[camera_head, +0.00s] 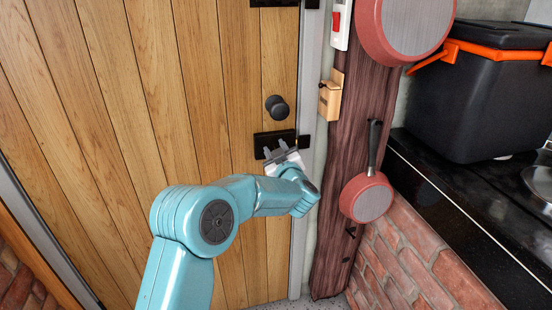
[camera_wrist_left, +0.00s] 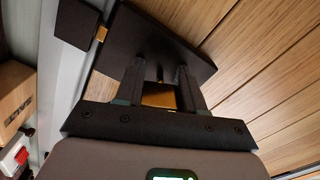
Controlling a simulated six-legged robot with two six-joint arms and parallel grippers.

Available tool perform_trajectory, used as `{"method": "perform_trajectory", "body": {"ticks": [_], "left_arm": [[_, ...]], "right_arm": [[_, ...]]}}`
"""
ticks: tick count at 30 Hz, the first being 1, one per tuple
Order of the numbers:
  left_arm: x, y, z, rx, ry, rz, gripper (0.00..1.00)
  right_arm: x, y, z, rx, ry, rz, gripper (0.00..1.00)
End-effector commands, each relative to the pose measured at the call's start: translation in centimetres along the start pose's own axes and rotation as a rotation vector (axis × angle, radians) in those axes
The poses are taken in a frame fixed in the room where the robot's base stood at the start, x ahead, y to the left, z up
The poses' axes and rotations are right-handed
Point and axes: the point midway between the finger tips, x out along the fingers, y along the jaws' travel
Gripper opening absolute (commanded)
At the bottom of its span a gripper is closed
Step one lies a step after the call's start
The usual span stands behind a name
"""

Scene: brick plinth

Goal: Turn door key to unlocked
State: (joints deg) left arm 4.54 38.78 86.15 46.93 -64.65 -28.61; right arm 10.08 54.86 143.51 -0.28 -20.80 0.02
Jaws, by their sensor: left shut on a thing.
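The wooden door (camera_head: 200,90) fills the left of the head view, with a round black knob (camera_head: 277,107). Below the knob is a black lock plate (camera_head: 264,140), partly hidden by my left gripper (camera_head: 279,154). In the left wrist view, the lock plate (camera_wrist_left: 150,35) lies just beyond my left gripper (camera_wrist_left: 160,76). The gripper's two dark fingers are shut on the brass-coloured key (camera_wrist_left: 160,98), at the plate. A small brass piece (camera_wrist_left: 101,33) shows between the plate and a black block (camera_wrist_left: 75,22) on the frame. My right gripper is not in view.
A dark wooden post (camera_head: 345,210) stands right of the door, with a hanging small pan (camera_head: 367,198), a larger pan (camera_head: 405,25) and a wooden block (camera_head: 331,97). A black box (camera_head: 480,100) sits on the dark counter (camera_head: 450,210) at right.

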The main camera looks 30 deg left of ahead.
Motion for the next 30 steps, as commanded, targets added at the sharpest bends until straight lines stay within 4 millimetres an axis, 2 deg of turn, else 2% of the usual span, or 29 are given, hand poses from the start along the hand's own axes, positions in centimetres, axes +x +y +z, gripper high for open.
{"method": "perform_trajectory", "body": {"ticks": [1,6,30], "left_arm": [[0.0,-0.2,0.4,-0.046,0.002,0.000,0.08],[0.0,-0.2,0.4,-0.209,0.003,0.000,0.08],[0.0,-0.2,0.3,-0.940,0.001,0.000,0.08]], "right_arm": [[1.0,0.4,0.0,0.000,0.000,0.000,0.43],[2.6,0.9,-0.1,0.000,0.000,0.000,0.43],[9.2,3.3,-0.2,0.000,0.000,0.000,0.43]]}}
